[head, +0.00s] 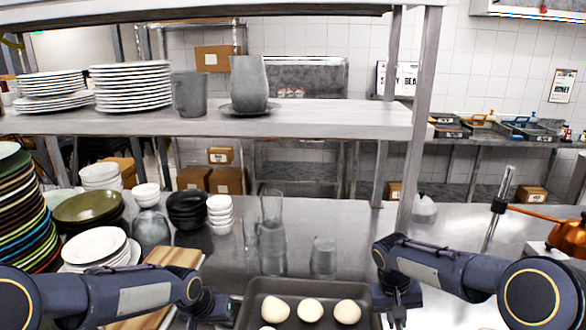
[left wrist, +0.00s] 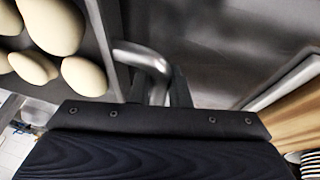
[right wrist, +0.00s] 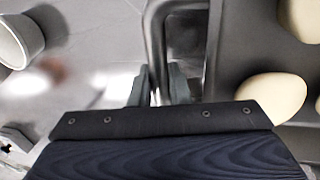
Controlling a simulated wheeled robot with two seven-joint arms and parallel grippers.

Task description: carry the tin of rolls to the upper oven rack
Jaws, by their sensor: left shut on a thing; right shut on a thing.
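The dark tin (head: 310,289) is at the bottom middle of the head view, with several pale round rolls (head: 310,310) in it. Its near part is cut off by the frame. My left gripper (head: 218,305) is at the tin's left side, and in the left wrist view (left wrist: 155,90) its fingers are shut on a bar handle (left wrist: 143,57). My right gripper (head: 398,302) is at the right side, and in the right wrist view (right wrist: 158,86) its fingers are shut on the other handle (right wrist: 153,35). I see no oven rack in these views.
Clear glasses (head: 271,240) stand just beyond the tin on the steel counter (head: 350,215). Stacked coloured plates (head: 22,215), bowls (head: 187,208) and a wooden board (head: 175,257) are at the left. A shelf (head: 320,115) with white plates and grey jugs crosses above. An orange-copper item (head: 568,238) is at the right.

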